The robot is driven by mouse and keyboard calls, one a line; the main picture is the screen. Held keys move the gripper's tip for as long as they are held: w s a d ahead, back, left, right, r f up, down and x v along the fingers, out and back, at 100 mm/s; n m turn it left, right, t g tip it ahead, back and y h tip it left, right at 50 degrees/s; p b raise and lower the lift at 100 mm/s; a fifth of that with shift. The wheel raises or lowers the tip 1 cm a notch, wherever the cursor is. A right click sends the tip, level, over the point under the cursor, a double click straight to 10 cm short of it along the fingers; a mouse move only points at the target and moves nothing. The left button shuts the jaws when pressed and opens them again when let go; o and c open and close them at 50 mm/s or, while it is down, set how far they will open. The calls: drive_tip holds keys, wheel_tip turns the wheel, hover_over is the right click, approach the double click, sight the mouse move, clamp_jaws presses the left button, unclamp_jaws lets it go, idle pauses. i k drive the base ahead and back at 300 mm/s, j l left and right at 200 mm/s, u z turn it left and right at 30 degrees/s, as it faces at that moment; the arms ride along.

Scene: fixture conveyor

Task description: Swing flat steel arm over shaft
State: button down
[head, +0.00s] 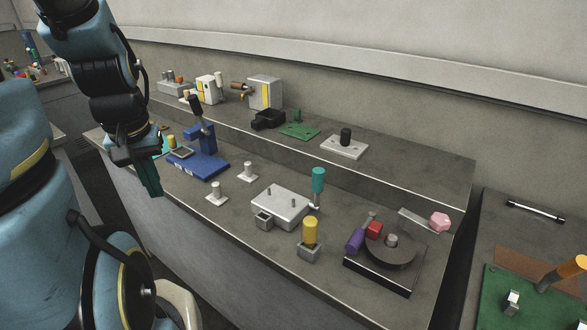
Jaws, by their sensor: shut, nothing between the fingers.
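A flat steel arm (415,219) lies near the right end of the bench, behind a dark round disc, with a pink faceted knob (439,222) at its right end. A short grey shaft-like post (391,240) stands up from the disc; I cannot tell for certain that it is the task's shaft. The steel arm appears beside this post, not over it. My gripper (151,180) has teal fingers, which are shut and empty. It hangs at the far left, in front of the bench's left end, well away from the steel arm.
The dark disc (378,256) sits on a black-sided base with red and purple blocks. Between it and my gripper stand a yellow-capped post (310,232), a teal-capped lever (318,180), a grey metal block (281,206) and a blue press (203,164). A raised shelf (400,160) runs behind.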

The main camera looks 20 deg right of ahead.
sight(405, 214)
drive_tip(key=z, duration=1.5)
